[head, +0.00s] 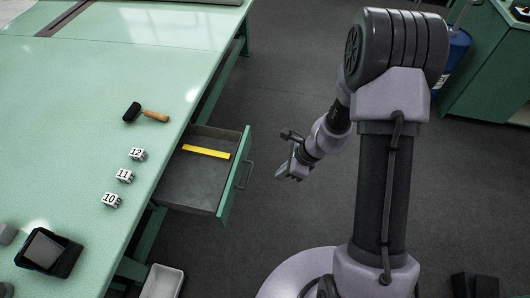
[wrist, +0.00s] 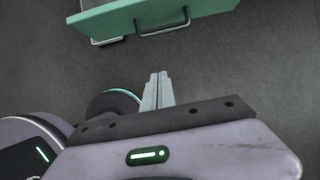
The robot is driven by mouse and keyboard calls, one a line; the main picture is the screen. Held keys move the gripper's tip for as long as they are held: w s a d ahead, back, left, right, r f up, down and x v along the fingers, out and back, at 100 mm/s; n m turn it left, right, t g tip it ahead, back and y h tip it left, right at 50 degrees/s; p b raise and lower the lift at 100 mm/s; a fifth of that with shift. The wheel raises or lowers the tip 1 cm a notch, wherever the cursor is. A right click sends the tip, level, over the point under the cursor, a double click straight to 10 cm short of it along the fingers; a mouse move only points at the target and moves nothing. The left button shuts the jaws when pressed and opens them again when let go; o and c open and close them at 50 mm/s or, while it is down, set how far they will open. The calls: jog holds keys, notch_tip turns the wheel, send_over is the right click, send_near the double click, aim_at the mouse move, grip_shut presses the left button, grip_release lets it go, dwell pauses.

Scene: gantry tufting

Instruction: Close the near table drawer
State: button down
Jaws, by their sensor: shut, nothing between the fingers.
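The near table drawer (head: 190,190) is pulled out from the side of the green table (head: 90,110). Its green front (head: 234,178) carries a grey bar handle (head: 246,174), and a yellow strip (head: 206,152) lies inside. My gripper (head: 286,173) is to the right of the drawer front, apart from it. In the wrist view the drawer front (wrist: 170,13) and its handle (wrist: 163,30) show at the top, beyond the fingertips. My gripper (wrist: 158,77) is shut and empty there, over the floor.
On the tabletop are a black brush with a wooden handle (head: 154,116), numbered blocks (head: 124,175) and a black tray (head: 72,262). A white bin (head: 163,281) stands below the drawer. Bare grey floor (head: 285,90) lies right of the table. A green cabinet (head: 490,70) stands far right.

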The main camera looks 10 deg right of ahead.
jog(key=w+a+f+b, duration=0.2)
jog(key=a+f+b, duration=0.3)
jog(key=a+f, duration=0.3)
jog(key=shift+w, duration=0.2)
jog(key=shift+a, duration=0.15)
